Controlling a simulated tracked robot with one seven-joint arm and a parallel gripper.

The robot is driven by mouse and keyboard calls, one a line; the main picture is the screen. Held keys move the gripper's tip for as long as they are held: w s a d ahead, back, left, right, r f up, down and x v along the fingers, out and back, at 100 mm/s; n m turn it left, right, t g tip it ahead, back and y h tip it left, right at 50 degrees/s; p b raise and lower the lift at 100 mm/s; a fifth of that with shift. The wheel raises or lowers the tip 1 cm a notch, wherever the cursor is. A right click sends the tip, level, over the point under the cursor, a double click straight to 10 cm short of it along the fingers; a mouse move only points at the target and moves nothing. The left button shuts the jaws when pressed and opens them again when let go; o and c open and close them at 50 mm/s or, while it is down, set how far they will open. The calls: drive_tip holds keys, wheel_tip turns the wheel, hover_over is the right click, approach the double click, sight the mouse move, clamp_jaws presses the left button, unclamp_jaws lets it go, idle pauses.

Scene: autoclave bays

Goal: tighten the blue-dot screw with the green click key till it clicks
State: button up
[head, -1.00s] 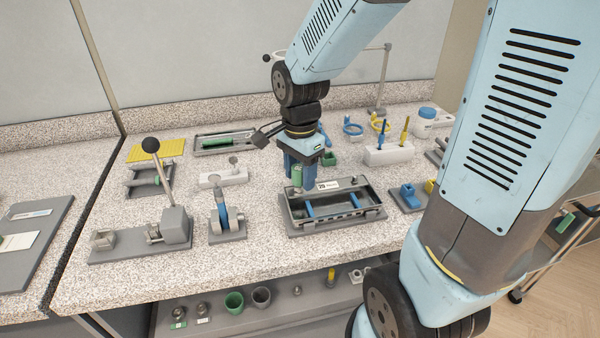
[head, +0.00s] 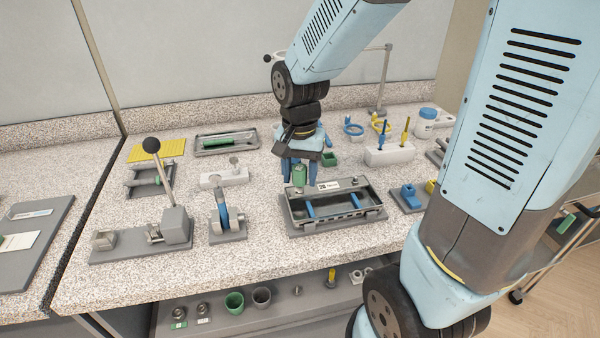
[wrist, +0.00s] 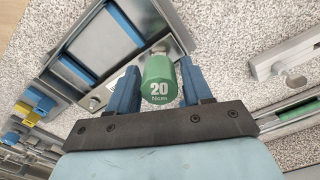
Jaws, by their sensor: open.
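The green click key (head: 299,176), marked "20 Ncm" on its end in the wrist view (wrist: 159,82), stands at the back left corner of the grey metal tray fixture (head: 350,215). My gripper (head: 300,180) points down over it. Its blue fingers stand on either side of the key with gaps visible in the wrist view (wrist: 160,88), so it is open around the key. The key's lower end and whatever it stands on are hidden. A bare screw head (wrist: 93,103) shows on the tray's flange beside the key. I cannot make out a blue dot.
A lever press (head: 165,225) and a small clamp with a blue part (head: 226,215) stand to the left. A white holder with upright tools (head: 388,154) stands behind right. A tray with another green tool (head: 225,140) lies at the back. Speckled counter is free between them.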

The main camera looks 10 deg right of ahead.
drive_tip(key=n, duration=0.6)
drive_tip(key=shift+a+n, duration=0.1)
drive_tip(key=shift+n, duration=0.2)
drive_tip(key=shift+c, duration=0.2)
clamp_jaws()
drive_tip(key=shift+m, duration=1.8)
drive_tip(key=shift+m, duration=1.7)
drive_tip(key=shift+m, duration=1.7)
